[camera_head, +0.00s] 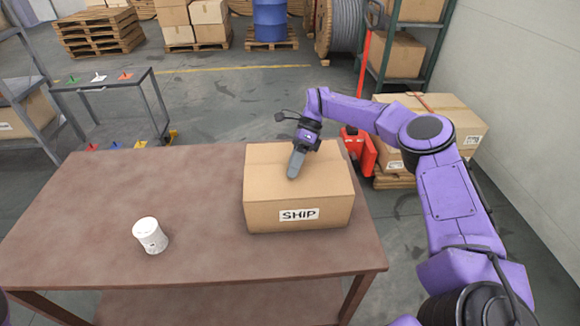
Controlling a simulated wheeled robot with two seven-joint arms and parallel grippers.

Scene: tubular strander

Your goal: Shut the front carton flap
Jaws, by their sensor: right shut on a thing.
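A brown carton (262,213) with a "SHIP" label (299,215) on its front side stands near the right end of the table. Its top looks flat and closed, and the front carton flap (310,190) lies level with the rest; the seam between flaps is too faint to make out. My right gripper (292,173) reaches in from behind and above, its grey fingers tilted down onto the middle of the top. It is shut, on the flap as it seems, but the fingertips' grip is too small to see clearly. My left gripper is out of view.
The brown table (110,215) holds a white canister (149,235) left of the carton, with free room around it. A grey cart (110,95) stands behind at the left. Stacked cartons (455,115) and a red pallet jack (358,150) stand behind at the right.

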